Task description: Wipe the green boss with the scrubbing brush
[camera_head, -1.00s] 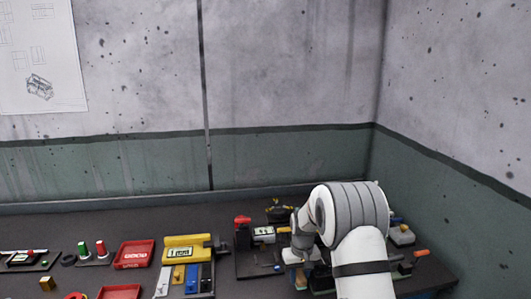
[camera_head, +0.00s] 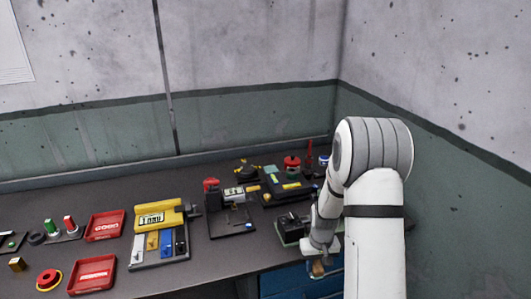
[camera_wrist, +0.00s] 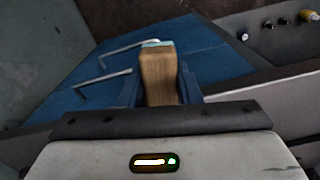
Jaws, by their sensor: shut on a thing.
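My gripper (camera_wrist: 160,95) is shut on a brown wooden block with a pale teal end, which looks like the scrubbing brush (camera_wrist: 159,75). Its bristles cannot be made out. In the head view, my gripper (camera_head: 320,262) is at the table's front edge, right of centre, with a bit of the brown wood (camera_head: 318,270) showing below it. A green upright cylinder (camera_head: 50,227), which may be the green boss, stands beside a red one on a small grey plate at the left, far from my gripper.
Blue drawers (camera_head: 285,284) with metal handles (camera_wrist: 105,78) are below the table edge. A dark box (camera_head: 290,229) stands close to my gripper. Red trays (camera_head: 105,225), a yellow fixture (camera_head: 158,217) and a black stand (camera_head: 231,225) occupy the table. Bare tabletop (camera_head: 215,262) lies along the front.

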